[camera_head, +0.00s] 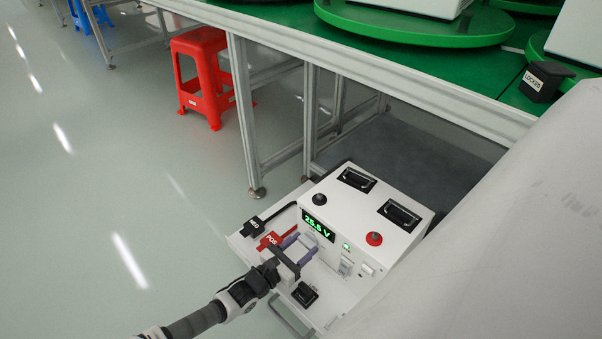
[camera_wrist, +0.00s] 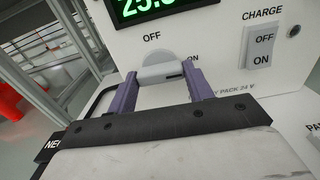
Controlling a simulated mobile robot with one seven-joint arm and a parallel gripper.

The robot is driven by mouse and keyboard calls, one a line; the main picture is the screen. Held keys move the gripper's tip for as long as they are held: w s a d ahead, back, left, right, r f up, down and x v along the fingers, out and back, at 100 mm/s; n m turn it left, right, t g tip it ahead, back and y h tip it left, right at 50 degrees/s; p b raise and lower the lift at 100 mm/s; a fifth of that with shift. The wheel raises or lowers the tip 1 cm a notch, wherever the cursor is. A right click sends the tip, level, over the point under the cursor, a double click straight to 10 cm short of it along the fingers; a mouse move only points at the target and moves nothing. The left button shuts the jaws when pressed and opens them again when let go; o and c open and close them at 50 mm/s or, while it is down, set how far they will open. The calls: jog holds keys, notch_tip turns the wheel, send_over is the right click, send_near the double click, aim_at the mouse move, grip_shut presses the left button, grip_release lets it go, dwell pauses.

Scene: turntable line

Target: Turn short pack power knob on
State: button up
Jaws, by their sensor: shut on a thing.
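The power pack (camera_head: 330,205) is a white box on a low tray, with a lit green display (camera_head: 318,226) that seems to read about 25 V. Its grey power knob (camera_wrist: 160,70) is on the front face below the display in the wrist view, with OFF printed above left and ON at right. My gripper (camera_wrist: 158,78) has its two purple fingers on either side of the knob, shut on it. In the head view my gripper (camera_head: 301,243) reaches the pack's front from the lower left and hides the knob. The knob's exact pointing direction is hard to tell.
A CHARGE rocker switch (camera_wrist: 262,46) is right of the knob. Red POS (camera_head: 270,240) and black NEG (camera_head: 254,226) connectors lie left of the pack. A green-topped table (camera_head: 420,60) stands behind, with a red stool (camera_head: 203,75) at its left. Floor at left is clear.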

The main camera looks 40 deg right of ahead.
jog(key=o, duration=1)
jog(key=shift+a, duration=0.15)
jog(key=shift+s+a+p, duration=0.15)
jog(key=shift+a+p, duration=0.55)
jog(key=shift+a, duration=1.55)
jog(key=shift+s+a+p, duration=0.2)
jog(key=shift+a+p, duration=0.55)
jog(key=shift+a, duration=1.55)
jog(key=shift+s+a+p, duration=0.15)
jog(key=shift+a+p, duration=0.55)
jog(key=shift+a, duration=1.55)
